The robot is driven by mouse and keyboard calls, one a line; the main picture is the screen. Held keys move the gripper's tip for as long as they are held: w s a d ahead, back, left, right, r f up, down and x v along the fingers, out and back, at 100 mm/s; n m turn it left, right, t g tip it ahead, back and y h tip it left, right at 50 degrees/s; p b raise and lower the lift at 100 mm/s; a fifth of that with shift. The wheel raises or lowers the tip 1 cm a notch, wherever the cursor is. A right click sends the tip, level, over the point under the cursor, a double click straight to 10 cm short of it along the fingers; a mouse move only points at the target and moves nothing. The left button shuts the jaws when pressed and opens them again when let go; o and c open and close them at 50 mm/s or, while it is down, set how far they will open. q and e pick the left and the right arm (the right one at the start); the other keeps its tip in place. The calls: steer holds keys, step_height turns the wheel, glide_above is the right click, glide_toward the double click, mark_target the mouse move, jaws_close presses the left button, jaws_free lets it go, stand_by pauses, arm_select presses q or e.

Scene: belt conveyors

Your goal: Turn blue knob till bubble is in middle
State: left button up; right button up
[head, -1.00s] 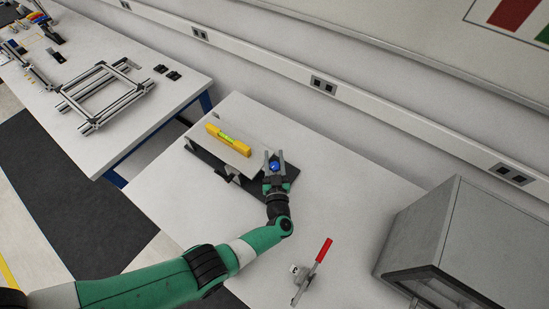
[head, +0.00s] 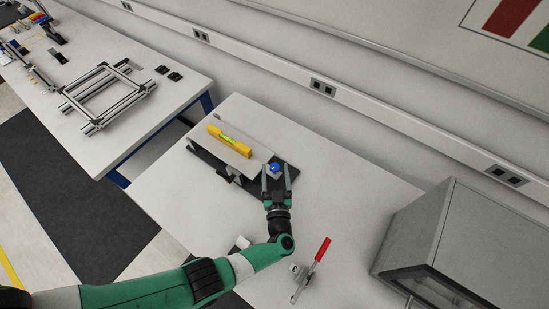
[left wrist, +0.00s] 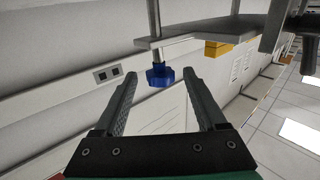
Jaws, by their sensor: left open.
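The blue knob (head: 275,168) sits at the right end of the levelling plate (head: 238,148) in the head view. A yellow spirit level (head: 229,140) with a green vial lies on the plate; the bubble is too small to place. My left gripper (head: 276,177) is open, with its fingers pointing at the knob from the front. In the left wrist view the blue knob (left wrist: 160,75) hangs on a rod under the plate, just beyond and between the open fingertips (left wrist: 161,78), apart from both. My right gripper is not in view.
A toggle clamp with a red handle (head: 322,250) stands on the table to the right of my left arm. A grey box-like machine (head: 440,240) fills the table's right side. Another table (head: 130,130) with an aluminium frame is at the left.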

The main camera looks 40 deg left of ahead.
arm_select(q)
steer(key=v, duration=0.6)
steer(key=shift+s+d+p, duration=0.25)
steer(key=shift+p, duration=0.2)
